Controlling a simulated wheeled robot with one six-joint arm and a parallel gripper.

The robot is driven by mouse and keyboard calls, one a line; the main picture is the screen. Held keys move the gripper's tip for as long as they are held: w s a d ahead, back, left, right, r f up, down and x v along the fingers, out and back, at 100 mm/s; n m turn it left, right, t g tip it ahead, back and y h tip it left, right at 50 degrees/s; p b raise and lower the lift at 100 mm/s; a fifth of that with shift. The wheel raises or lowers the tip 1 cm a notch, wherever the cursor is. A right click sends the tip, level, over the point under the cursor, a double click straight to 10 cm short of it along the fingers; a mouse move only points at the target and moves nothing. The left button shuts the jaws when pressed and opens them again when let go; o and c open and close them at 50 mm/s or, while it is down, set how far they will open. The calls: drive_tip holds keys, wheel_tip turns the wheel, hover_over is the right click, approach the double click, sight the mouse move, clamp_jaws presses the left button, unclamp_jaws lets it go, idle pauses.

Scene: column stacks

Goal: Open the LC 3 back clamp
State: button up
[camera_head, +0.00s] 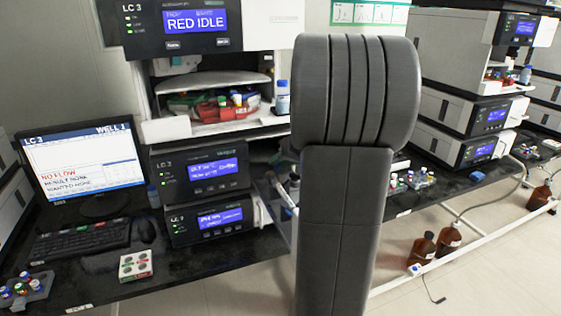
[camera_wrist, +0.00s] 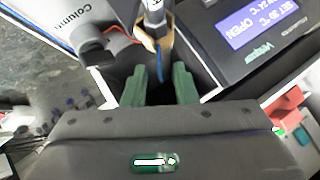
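The LC 3 stack stands left of centre in the head view, with a labelled LC 3 unit (camera_head: 200,170) in it. My own dark arm covers its right side, and my gripper is hidden there. In the wrist view my gripper (camera_wrist: 160,74) shows two green fingers, apart, with a thin blue piece seen between them. A tan, forked piece (camera_wrist: 150,42) around a dark, slim column-like part is just beyond the fingertips. A dark rounded part (camera_wrist: 95,46) with a red-orange line is to its left. I cannot tell which is the back clamp, or whether a finger touches anything.
A panel marked "Column" (camera_wrist: 62,22) is at the upper left of the wrist view. A unit with a blue display reading OPEN (camera_wrist: 252,28) is close on the right. In the head view, a monitor (camera_head: 85,165), keyboard and mouse occupy the left bench; brown bottles (camera_head: 450,238) stand at right.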

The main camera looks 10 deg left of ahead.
drive_tip(key=shift+w+a+f, duration=0.15)
drive_tip(key=shift+a+f, duration=0.15)
drive_tip(key=shift+a, duration=0.05)
clamp_jaws()
drive_tip(key=b, duration=0.1)
drive_tip(key=f+b, duration=0.1)
drive_tip(key=shift+w+d+m+y+b, duration=0.2)
drive_tip(key=shift+d+m+y+b, duration=0.1)
drive_tip(key=shift+y+b, duration=0.1)
drive_tip(key=shift+w+d+m+g+y+b, duration=0.15)
drive_tip(key=shift+m+g+y+b, duration=0.45)
drive_tip(key=shift+b, duration=0.55)
drive_tip(key=shift+r, duration=0.1)
unclamp_jaws()
